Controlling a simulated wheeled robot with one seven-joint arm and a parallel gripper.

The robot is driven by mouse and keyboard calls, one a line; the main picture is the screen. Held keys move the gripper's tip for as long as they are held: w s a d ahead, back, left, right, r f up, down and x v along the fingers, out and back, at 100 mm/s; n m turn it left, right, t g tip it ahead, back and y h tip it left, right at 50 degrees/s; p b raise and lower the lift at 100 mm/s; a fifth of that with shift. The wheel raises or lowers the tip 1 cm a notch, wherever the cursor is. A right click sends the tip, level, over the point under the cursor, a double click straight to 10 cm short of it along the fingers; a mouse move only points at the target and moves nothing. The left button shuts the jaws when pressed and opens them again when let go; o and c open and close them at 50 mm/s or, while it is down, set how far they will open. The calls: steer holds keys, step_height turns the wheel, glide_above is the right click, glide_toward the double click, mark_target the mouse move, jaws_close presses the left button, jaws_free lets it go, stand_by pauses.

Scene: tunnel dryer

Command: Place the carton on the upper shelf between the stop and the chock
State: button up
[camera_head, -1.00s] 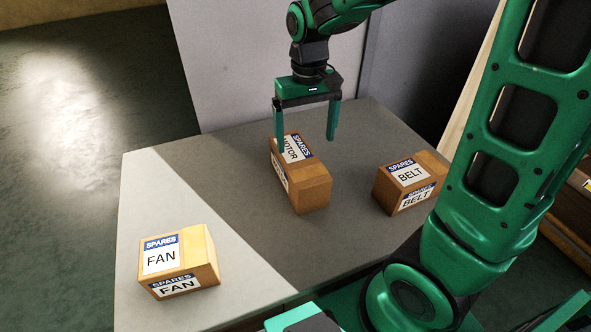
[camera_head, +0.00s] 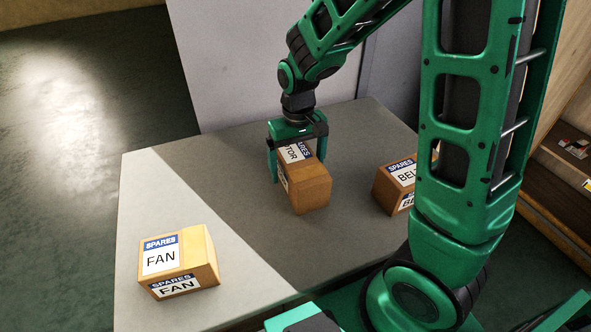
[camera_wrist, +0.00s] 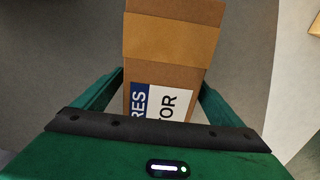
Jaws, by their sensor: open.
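Three cartons labelled SPARES stand on a grey table. The MOTOR carton (camera_head: 306,187) is in the middle, with my gripper (camera_head: 297,168) lowered over its far end. In the wrist view the MOTOR carton (camera_wrist: 169,50) lies between my two fingers, one on each side. My gripper is open, and its fingers are not closed on the carton. The FAN carton (camera_head: 180,262) stands at the front left. The BELT carton (camera_head: 394,182) stands to the right, partly hidden behind my arm. The stop and the chock cannot be made out.
The table (camera_head: 240,240) has bare room between the FAN and MOTOR cartons. A wooden shelf unit (camera_head: 565,190) stands at the right edge, partly hidden by my arm, with small items on it. A pale panel (camera_head: 260,70) rises behind the table.

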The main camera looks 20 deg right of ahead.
mark_target(296, 157)
steer(key=shift+f, duration=0.55)
steer(key=c, duration=2.2)
steer(key=shift+o, duration=0.2)
steer(key=shift+r, duration=0.1)
steer(key=shift+w+r, duration=0.1)
steer(key=shift+r, duration=0.4)
steer(key=r, duration=0.3)
steer(key=shift+s+a+r, duration=0.2)
steer(key=shift+s+a, duration=0.05)
steer(key=shift+a, duration=0.1)
steer(key=s+a+r, duration=0.5)
steer(key=a+r, duration=0.1)
steer(key=a, duration=0.3)
steer(key=shift+s+a+r, duration=0.2)
steer(key=shift+s+r, duration=0.05)
steer(key=shift+s, duration=0.05)
